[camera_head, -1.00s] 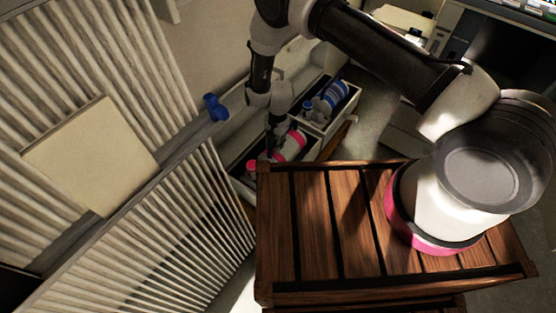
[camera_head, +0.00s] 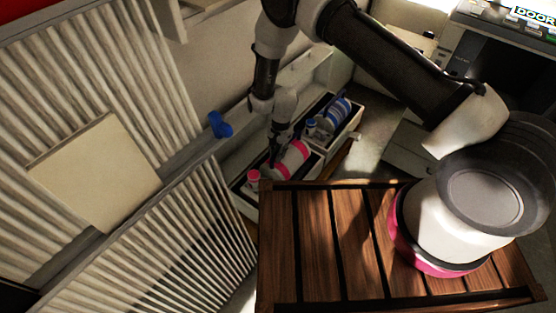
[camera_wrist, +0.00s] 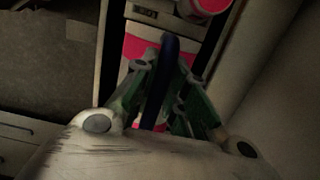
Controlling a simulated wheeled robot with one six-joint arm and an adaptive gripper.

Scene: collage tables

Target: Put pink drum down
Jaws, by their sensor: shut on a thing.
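The pink drum (camera_head: 293,155), a pink and white cylinder with a pink end, lies tilted at an open dark-lined box (camera_head: 318,163). My gripper (camera_head: 273,160) reaches down over it from above. In the wrist view my gripper (camera_wrist: 165,105) has its green-edged fingers close together around a dark blue bar, which looks like a handle on the drum. The drum's pink and white side (camera_wrist: 148,45) shows just beyond the fingers. The fingers hide part of it. I cannot tell whether the drum rests on the box floor.
A second box (camera_head: 355,122) behind holds a blue and white drum (camera_head: 338,110). A small blue object (camera_head: 219,125) sits on a ledge to the left. Ribbed panels (camera_head: 150,240) and a flat beige board (camera_head: 95,172) fill the left. A dark-fronted grey cabinet (camera_head: 470,60) stands at the right.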

